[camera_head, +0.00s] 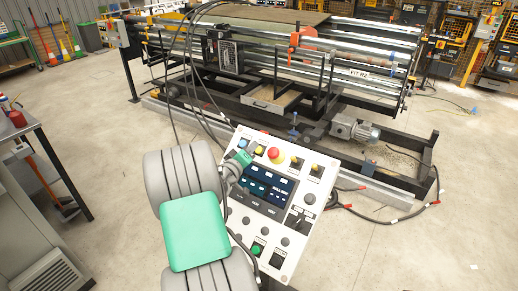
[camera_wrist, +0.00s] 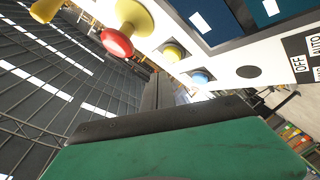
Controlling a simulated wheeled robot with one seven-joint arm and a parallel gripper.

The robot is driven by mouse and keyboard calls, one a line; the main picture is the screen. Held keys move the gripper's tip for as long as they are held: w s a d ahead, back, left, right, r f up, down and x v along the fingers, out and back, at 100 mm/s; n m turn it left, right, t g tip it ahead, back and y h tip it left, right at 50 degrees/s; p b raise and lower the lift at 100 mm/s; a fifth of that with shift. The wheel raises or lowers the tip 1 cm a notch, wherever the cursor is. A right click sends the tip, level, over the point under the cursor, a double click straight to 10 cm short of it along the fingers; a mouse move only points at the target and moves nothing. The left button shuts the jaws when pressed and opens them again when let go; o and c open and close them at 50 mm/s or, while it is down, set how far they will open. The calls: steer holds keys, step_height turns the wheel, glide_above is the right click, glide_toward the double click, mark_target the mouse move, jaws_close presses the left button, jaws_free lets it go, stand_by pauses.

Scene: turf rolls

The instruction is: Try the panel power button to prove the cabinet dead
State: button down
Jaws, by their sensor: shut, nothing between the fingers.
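The control panel (camera_head: 303,205) is a tilted white board with a lit dark screen (camera_head: 268,186). Along its top edge sit a red mushroom button (camera_head: 276,155), yellow buttons (camera_head: 294,163) and a blue button (camera_head: 242,143). A green button (camera_head: 256,249) is near its bottom. No readable label marks which one is the power button. My gripper (camera_head: 238,163) is shut and empty over the panel's upper left edge. In the wrist view, its dark fingers (camera_wrist: 165,92) point toward the panel, close to a yellow button (camera_wrist: 173,52) and the blue button (camera_wrist: 200,77); contact cannot be told.
Behind the panel stands a long roller machine (camera_head: 290,60) with a motor (camera_head: 354,130) and loose cables on the floor. Open concrete floor lies right of the panel. Black cables hang over the panel's upper left.

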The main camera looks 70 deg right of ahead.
steer(key=a+r, duration=0.1)
steer(key=a+r+p, duration=0.1)
steer(key=r, duration=0.1)
steer(key=shift+w+a, duration=0.15)
stand_by(0.6)
steer(key=w+a+t+y, duration=0.2)
steer(key=w+a+y, duration=0.2)
steer(key=w+a, duration=0.55)
steer(key=w+a+t+y, duration=0.3)
steer(key=w+a+y, duration=0.15)
steer(key=a, duration=0.95)
steer(key=s+a+n+y, duration=0.2)
steer(key=a, duration=0.8)
steer(key=s+a+n+y, duration=0.3)
steer(key=a, duration=0.7)
steer(key=s+a+n+y, duration=0.2)
steer(key=a+y, duration=0.1)
steer(key=a, duration=0.7)
steer(key=shift+s+a+n+g, duration=0.3)
steer(key=shift+n+g, duration=0.1)
steer(key=c, duration=2.2)
jaws_free()
steer(key=shift+y, duration=0.25)
